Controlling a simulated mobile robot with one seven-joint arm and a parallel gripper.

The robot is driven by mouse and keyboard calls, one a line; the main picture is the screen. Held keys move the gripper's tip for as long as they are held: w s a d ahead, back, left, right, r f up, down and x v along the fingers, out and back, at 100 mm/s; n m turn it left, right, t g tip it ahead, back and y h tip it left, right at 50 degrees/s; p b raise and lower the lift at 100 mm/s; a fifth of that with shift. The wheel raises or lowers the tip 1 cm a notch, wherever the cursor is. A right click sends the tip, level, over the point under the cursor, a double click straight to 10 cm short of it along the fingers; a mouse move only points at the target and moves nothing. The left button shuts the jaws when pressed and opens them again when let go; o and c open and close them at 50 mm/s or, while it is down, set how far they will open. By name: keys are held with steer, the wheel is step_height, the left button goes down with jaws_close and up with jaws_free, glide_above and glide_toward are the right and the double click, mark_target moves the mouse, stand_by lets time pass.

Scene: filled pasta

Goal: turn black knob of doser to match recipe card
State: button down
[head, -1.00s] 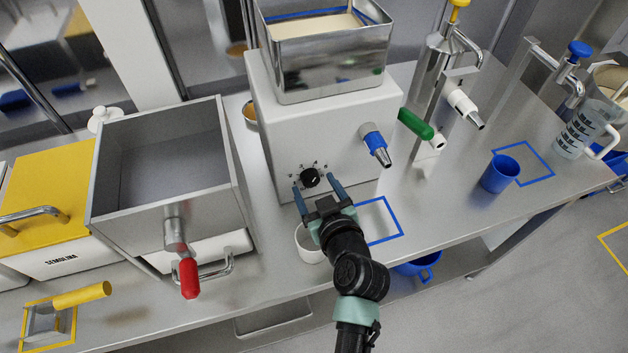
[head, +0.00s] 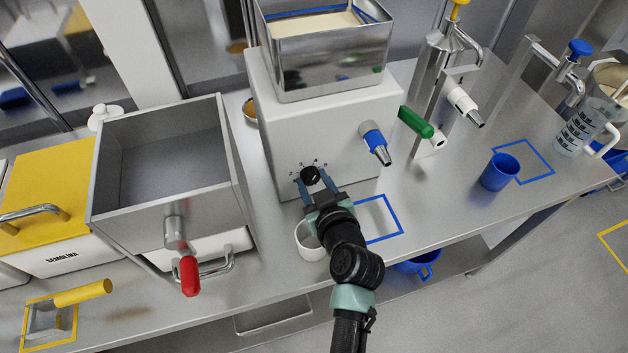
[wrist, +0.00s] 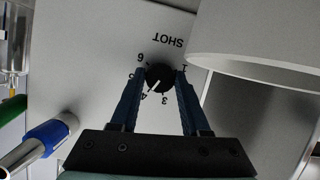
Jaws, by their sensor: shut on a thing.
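The doser is a white box (head: 345,125) with a steel hopper (head: 330,55) of pale filling on top. Its black knob (head: 310,174) is low on the front face; it also shows in the wrist view (wrist: 160,76), below the upside-down word SHOT. Numbers ring the knob, and its white pointer line aims at about the 4, down and left in the wrist view. My gripper (head: 312,180) is shut on the knob, one blue finger on each side; the fingers partly cover the dial, hiding the 2. I see no recipe card in these views.
A white cup (head: 308,243) stands just below my gripper. The doser's blue-collared nozzle (head: 375,143) is to the right, above a blue square outline (head: 385,238). A steel bin with a red handle (head: 189,277) stands to the left. A blue cup (head: 499,173) is further right.

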steer(key=shift+f+m+b, duration=0.1)
steer(key=shift+m+b, duration=0.2)
steer(key=shift+b, duration=0.1)
steer(key=m+y+b, duration=0.2)
steer(key=b, duration=0.1)
steer(key=shift+d+f+g, duration=0.15)
steer(key=shift+g, duration=0.15)
steer(key=m+y+b, duration=0.2)
steer(key=m+b, duration=0.1)
steer(key=m, duration=0.1)
steer(key=shift+y, duration=0.3)
steer(key=shift+c, duration=1.9)
jaws_free()
steer(key=shift+d+b, duration=0.1)
steer(key=shift+b, duration=0.2)
steer(key=b+v, duration=0.1)
steer(key=v, duration=1.2)
